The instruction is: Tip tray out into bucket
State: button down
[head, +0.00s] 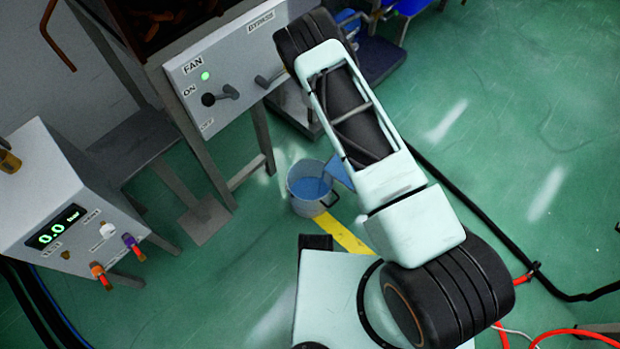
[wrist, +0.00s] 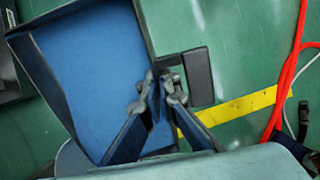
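The tray (wrist: 90,65), blue inside with dark walls, fills the left of the wrist view, and its visible floor looks bare. My gripper (wrist: 160,82) has one finger inside the tray and one outside, closed on its right wall. In the head view, a blue corner of the tray (head: 340,172) shows at the right rim of the grey metal bucket (head: 308,207); most of it and my gripper are hidden behind my arm. The bucket stands on the floor and looks blue inside. I cannot tell the tray's exact tilt or whether it touches the bucket.
A grey control panel (head: 228,75) with fan switch and green light stands on legs behind the bucket. A box with a 0.0 display (head: 55,228) stands at left. Red hoses (wrist: 288,75) lie right of a yellow floor stripe (wrist: 235,108). Green floor is open at right.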

jog(key=shift+s+a+r+h, duration=0.3)
jog(key=shift+a+r+h, duration=0.2)
jog(key=shift+a+r, duration=0.3)
jog(key=shift+s+a+r+t+h, duration=0.2)
jog(key=shift+a+r+t+h, duration=0.15)
jog(key=shift+a, duration=0.2)
jog(key=shift+s+a+r, duration=0.1)
jog(key=shift+a+r, duration=0.1)
jog(key=shift+s+a+r+t+h+b, duration=0.2)
jog(key=shift+s+a+r+h, duration=0.05)
jog(key=shift+a+r+h, duration=0.3)
jog(key=shift+s+a+r+t+h+b, duration=0.2)
jog(key=shift+a+r+t+h+b, duration=0.05)
jog(key=shift+a+r+h, duration=0.3)
jog(key=shift+s+a+r+t+h+b, duration=0.25)
jog(key=shift+a+r+h, duration=0.2)
jog(key=shift+a, duration=0.15)
dwell(0.8)
jog(key=shift+s+a+r+t+h+b, duration=0.2)
jog(key=shift+s+a+r+h+b, duration=0.15)
jog(key=shift+a+h+b, duration=0.45)
jog(key=shift+s+a+r+t+h+b, duration=0.25)
jog(key=shift+a+r+b, duration=0.35)
jog(key=shift+b, duration=0.35)
jog(key=shift+s+a+r+t+h+b, duration=0.25)
jog(key=shift+a+h+b, duration=0.3)
jog(key=shift+a+b, duration=0.3)
